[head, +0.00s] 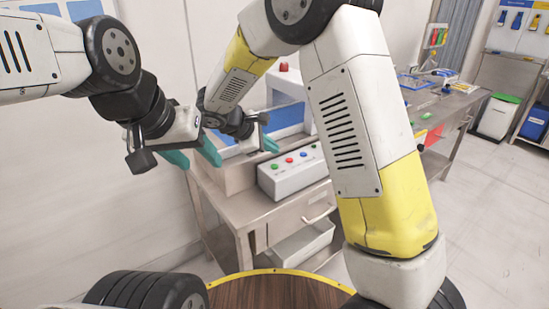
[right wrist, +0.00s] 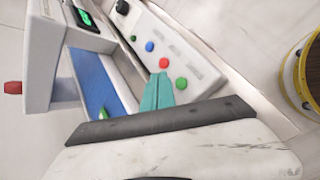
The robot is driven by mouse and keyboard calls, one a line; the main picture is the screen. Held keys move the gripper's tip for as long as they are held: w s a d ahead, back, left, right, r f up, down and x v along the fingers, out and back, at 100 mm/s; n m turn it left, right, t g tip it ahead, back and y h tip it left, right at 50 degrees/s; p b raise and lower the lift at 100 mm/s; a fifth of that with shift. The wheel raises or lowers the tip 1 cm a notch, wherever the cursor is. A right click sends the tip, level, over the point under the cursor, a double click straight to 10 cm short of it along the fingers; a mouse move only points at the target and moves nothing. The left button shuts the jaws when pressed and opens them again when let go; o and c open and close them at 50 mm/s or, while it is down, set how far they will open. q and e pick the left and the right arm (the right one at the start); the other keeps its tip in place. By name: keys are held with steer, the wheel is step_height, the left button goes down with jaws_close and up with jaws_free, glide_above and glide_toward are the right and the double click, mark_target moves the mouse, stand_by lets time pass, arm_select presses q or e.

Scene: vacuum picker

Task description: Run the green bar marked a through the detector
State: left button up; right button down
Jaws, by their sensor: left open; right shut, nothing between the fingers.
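A green bar (right wrist: 103,113) lies on the blue belt (right wrist: 88,82) of the detector in the right wrist view; its marking is not readable. In the head view I cannot make it out. The detector (head: 288,84) is a white housing with a red lamp on top; in the right wrist view its housing (right wrist: 45,50) spans the belt. The button panel (head: 290,177) has green, red and blue buttons. My right gripper (right wrist: 160,88) is shut and empty, its tips appearing close to the red button (right wrist: 165,62). My left gripper (head: 193,156) is open and empty, left of the detector table.
The detector stands on a metal table (head: 245,213) with a drawer and a bin below. A second bench (head: 455,108) at the right holds small green pieces (head: 425,116) and a blue-rimmed tray. A round wooden top (head: 270,293) is in front.

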mark_target(272, 167)
steer(key=shift+f, duration=1.4)
steer(key=shift+f, duration=0.1)
stand_by(0.9)
steer(key=shift+f, duration=0.3)
